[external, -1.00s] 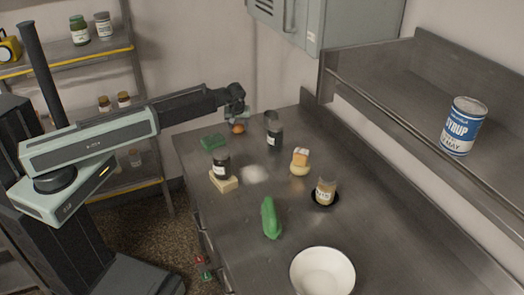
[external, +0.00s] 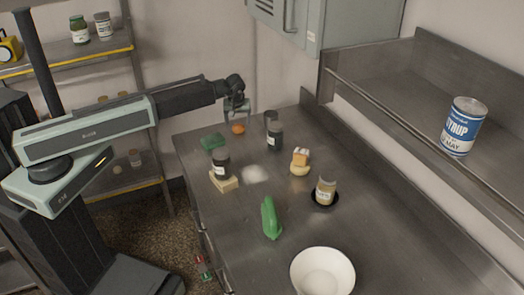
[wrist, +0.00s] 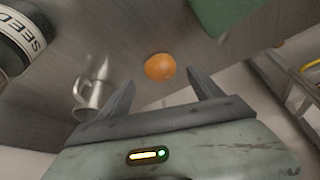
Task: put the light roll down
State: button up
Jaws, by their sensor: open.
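The light roll (external: 238,129), a small round orange-tan piece, rests on the steel counter near its far left end. It also shows in the wrist view (wrist: 160,67), just beyond the fingertips. My gripper (external: 236,111) is above the roll, apart from it. In the wrist view the two fingers (wrist: 162,84) are spread wide with nothing between them. The roll's underside is hidden.
A metal cup (wrist: 92,95) and a dark SEED jar (wrist: 18,42) stand close by. A green block (external: 213,142) lies to the left.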

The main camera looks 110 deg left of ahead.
jog(key=p+v, duration=0.5)
jog(key=v, duration=0.2)
jog(key=shift+d, duration=0.1)
